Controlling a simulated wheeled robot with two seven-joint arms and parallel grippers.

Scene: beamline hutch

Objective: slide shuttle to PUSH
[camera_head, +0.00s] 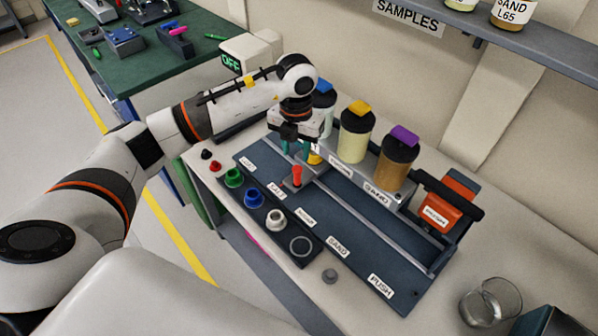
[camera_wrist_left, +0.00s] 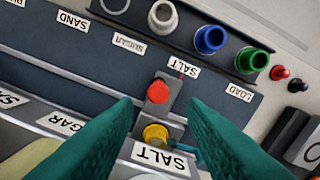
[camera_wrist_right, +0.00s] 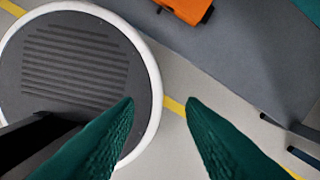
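The shuttle (camera_head: 290,184) is a small grey block with a red knob (camera_head: 297,174) standing up from it. It sits on the dark track board (camera_head: 340,225) beside the front SALT label. In the left wrist view the red knob (camera_wrist_left: 158,91) lies just beyond my fingertips, roughly between them. My left gripper (camera_head: 299,150) is open above the board, close to the SALT hopper; I see no contact with the knob. The PUSH label (camera_head: 381,286) is at the board's near right end. My right gripper (camera_wrist_right: 159,101) is open and empty, away from the board.
Three hoppers with blue, yellow and purple tops stand behind the track; a yellow knob (camera_wrist_left: 155,133) shows under SALT. An orange block (camera_head: 447,203) and black bar are at the right end. A rack of coloured cups (camera_head: 254,197) runs along the front. A glass beaker (camera_head: 488,302) stands right.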

